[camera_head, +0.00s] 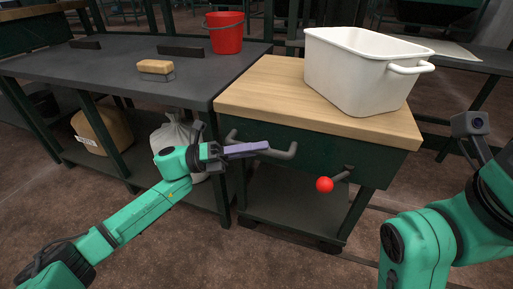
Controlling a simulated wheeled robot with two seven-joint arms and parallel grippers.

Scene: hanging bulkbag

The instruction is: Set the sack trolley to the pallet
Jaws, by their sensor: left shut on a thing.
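A wheeled trolley (400,132) with a pale wooden top and dark green sides stands right of centre in the head view. A grey bar handle (285,152) sticks out from its front. My left gripper (258,148), with lavender fingers, is shut at this handle; the fingers hide part of the bar. A lever with a red ball knob (324,184) sits further right on the same front. My right arm comes in at the right edge, but its fingers are not in view. I cannot make out a pallet.
A white tub (350,75) stands on the wooden top. A dark bench (120,62) on the left carries a red bucket (225,38) and a brush-like block (155,67). Sacks (103,128) lie on its lower shelf. Brown floor is clear in front.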

